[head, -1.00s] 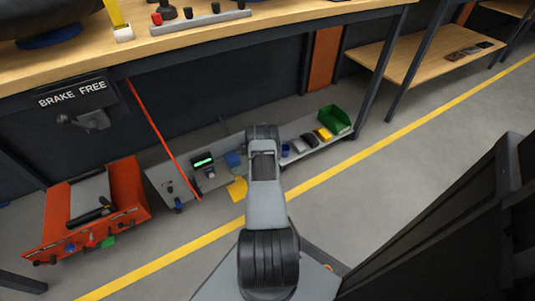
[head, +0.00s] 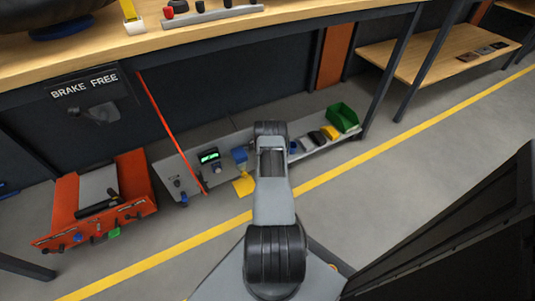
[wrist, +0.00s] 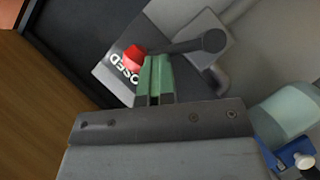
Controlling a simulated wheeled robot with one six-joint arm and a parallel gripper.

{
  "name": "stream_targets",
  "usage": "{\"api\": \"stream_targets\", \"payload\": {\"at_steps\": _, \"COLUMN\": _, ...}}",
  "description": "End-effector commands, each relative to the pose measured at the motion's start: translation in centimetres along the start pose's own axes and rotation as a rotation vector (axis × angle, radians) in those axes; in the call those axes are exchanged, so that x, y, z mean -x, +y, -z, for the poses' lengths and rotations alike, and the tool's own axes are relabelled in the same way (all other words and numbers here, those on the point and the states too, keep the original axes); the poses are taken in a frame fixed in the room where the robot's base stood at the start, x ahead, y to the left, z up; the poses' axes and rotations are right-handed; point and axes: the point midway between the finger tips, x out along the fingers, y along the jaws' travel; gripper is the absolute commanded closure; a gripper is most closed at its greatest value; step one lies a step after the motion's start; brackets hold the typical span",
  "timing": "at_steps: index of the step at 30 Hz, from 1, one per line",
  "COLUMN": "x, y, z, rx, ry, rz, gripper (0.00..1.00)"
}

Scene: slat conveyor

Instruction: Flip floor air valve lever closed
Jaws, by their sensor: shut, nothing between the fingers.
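In the wrist view, a dark valve lever (wrist: 180,47) with a red knob (wrist: 134,57) at its end runs left from a round grey pivot (wrist: 213,40). My gripper (wrist: 156,66) has green fingertips, shut and empty. The tips are right beside the red knob and just below the lever; I cannot tell whether they touch it. In the head view my arm hides the gripper and the lever.
A clear bowl with a blue part (wrist: 285,155) sits at the lower right of the wrist view. In the head view, an orange cart (head: 130,190) stands left, a red sloping bar (head: 165,120) crosses the panel area, and a green bin (head: 343,117) stands right. A workbench (head: 250,28) overhangs.

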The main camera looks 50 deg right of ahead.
Motion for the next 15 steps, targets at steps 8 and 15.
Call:
{"api": "stream_targets", "payload": {"at_steps": 8, "x": 4.1, "y": 0.7, "z": 2.4, "rx": -0.002, "ry": -0.005, "rz": -0.003, "gripper": 1.0}}
{"api": "stream_targets", "payload": {"at_steps": 15, "x": 8.7, "y": 0.5, "z": 2.3, "rx": -0.002, "ry": -0.005, "rz": 0.0, "gripper": 1.0}}
